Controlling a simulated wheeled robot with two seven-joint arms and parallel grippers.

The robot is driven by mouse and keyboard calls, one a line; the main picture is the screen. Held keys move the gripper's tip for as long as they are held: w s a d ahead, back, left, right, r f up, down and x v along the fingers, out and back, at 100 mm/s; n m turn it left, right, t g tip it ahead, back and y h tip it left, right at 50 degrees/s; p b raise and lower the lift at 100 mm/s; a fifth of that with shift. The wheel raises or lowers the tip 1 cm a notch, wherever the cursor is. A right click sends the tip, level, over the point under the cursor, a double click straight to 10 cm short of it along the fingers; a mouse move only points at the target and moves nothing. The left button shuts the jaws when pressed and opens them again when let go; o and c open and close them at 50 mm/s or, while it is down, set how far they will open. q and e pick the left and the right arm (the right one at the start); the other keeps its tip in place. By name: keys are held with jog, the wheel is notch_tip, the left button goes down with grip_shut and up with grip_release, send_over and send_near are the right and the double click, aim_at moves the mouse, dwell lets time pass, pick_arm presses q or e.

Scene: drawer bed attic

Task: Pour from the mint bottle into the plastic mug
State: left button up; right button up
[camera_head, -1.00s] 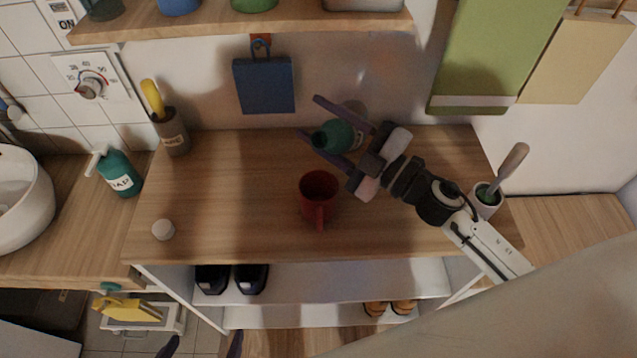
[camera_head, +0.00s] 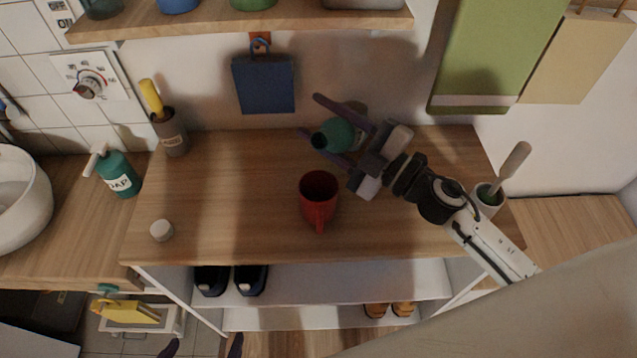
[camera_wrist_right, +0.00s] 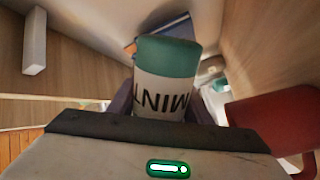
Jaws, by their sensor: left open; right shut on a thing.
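The mint bottle, with a teal top (camera_head: 338,134), is between the fingers of my right gripper (camera_head: 310,115), which is shut on it. In the right wrist view the bottle (camera_wrist_right: 166,72) shows a white band reading MINT. The bottle is behind the mug and a little to its right, apart from it. Whether its base touches the counter cannot be told. The red plastic mug (camera_head: 318,205) stands upright on the counter, its opening dark and its handle toward me; part of it shows in the right wrist view (camera_wrist_right: 262,115). My left gripper (camera_head: 203,347) is open and empty at the bottom edge.
A small white round piece (camera_head: 161,230) lies at the counter's left front. A grey holder (camera_head: 173,138) stands at the back left, a white cup with a brush (camera_head: 488,198) at the right. A shelf (camera_head: 240,22) overhangs the back.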

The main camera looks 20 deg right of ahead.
jog(key=shift+r+n+b, duration=0.2)
jog(key=shift+n+b, duration=0.35)
jog(key=shift+n, duration=0.15)
dwell(1.0)
jog(key=shift+w+d+f+n+y+b, duration=0.1)
jog(key=shift+f+n+y+b, duration=0.4)
jog(key=shift+b, duration=0.85)
jog(key=shift+f+n+b, duration=0.4)
jog(key=shift+n+b, duration=0.1)
jog(key=shift+b, duration=0.25)
dwell(0.4)
jog(key=shift+f+n+b, duration=0.3)
jog(key=shift+b, duration=0.1)
dwell(0.4)
jog(key=shift+w+d+f+n+b, duration=0.15)
jog(key=shift+f+n+b, duration=0.25)
jog(key=shift+b, duration=0.3)
dwell(0.5)
jog(key=shift+f+n+g+b, duration=0.2)
jog(key=shift+n+g+b, duration=0.1)
jog(key=shift+n+b, duration=0.15)
dwell(1.3)
